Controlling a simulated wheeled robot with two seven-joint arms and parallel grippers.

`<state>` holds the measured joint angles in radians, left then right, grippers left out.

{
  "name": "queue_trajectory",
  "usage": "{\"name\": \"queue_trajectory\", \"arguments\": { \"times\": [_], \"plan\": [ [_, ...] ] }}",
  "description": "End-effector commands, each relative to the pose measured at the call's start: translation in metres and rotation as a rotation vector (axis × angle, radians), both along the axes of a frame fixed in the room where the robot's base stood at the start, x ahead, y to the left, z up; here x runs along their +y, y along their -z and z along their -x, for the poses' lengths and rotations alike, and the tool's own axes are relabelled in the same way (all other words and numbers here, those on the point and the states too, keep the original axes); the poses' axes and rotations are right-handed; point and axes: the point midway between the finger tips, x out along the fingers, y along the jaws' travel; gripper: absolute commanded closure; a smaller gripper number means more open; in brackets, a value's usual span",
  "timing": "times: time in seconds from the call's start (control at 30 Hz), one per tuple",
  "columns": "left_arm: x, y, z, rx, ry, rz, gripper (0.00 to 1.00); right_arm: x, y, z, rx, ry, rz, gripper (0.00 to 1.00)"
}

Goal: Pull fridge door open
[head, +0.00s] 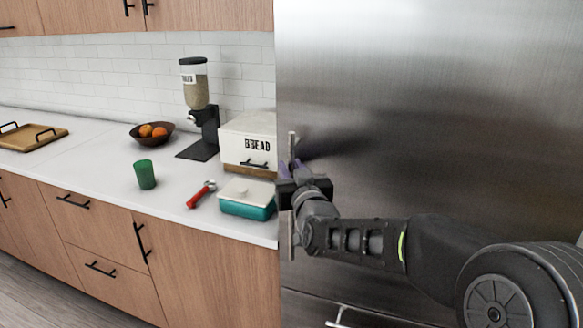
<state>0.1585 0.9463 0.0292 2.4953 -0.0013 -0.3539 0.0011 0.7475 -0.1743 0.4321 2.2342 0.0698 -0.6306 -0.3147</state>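The stainless steel fridge door (440,110) fills the right half of the head view and looks closed. A short vertical metal handle (292,145) stands near its left edge. My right gripper (288,172) is at this handle, partly covering its middle. The handle shows above and below the gripper. The fingers are mostly hidden by the wrist, so I cannot tell whether they are closed on the handle. My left gripper is not in view.
A lower horizontal handle (372,318) shows below my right arm. Left of the fridge, the counter (100,165) holds a bread box (235,140), a teal container with a lid (247,207), a red-handled tool (200,195), a green cup (145,175), a cereal dispenser (196,90) and a fruit bowl (140,138).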

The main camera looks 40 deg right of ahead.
Motion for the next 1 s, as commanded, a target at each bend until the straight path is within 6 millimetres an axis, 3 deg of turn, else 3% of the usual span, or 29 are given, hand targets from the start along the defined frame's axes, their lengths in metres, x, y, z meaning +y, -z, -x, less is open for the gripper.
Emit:
{"name": "queue_trajectory", "arguments": {
  "times": [0.17, 0.43, 1.0],
  "plan": [
    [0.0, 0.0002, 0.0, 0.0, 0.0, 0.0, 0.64, 0.0001, 0.0003, 0.0002, 0.0, 0.0, 0.0, 0.79],
    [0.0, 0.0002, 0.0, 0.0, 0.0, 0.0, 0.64, 0.0001, 0.0005, 0.0004, 0.001, 0.0, 0.0, 1.0],
    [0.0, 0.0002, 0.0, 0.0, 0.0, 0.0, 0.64, 0.0001, 0.0007, 0.0004, 0.001, 0.0, 0.0, 1.0]
  ]
}}
